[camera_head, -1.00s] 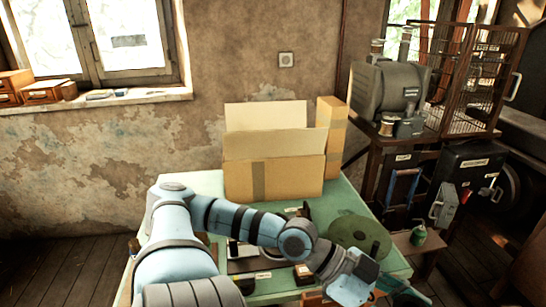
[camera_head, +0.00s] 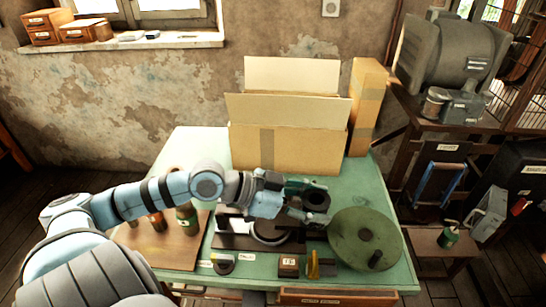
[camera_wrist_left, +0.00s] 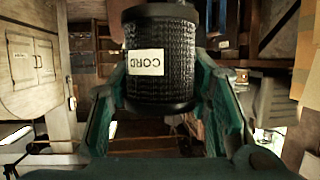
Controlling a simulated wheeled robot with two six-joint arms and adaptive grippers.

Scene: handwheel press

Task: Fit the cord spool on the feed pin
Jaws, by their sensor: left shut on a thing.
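My left gripper (camera_head: 305,198) is shut on the cord spool (camera_head: 317,201), a dark cylinder beside the handwheel in the head view. In the left wrist view the black spool (camera_wrist_left: 161,65) sits between the green fingers, with a white CORD label facing the camera. The green handwheel (camera_head: 345,235) lies right of the spool, with a dark knob near its front edge. A dark base with a ring (camera_head: 268,235) is partly hidden under my left arm. I cannot make out the feed pin. My right gripper is not in view.
A cardboard box (camera_head: 290,145) stands at the back of the green table (camera_head: 190,150). A wooden board (camera_head: 180,250) with bottle-like things is at the left. A labelled block (camera_head: 289,266) and a yellow piece (camera_head: 313,264) are near the front edge. A small bench (camera_head: 425,245) stands at the right.

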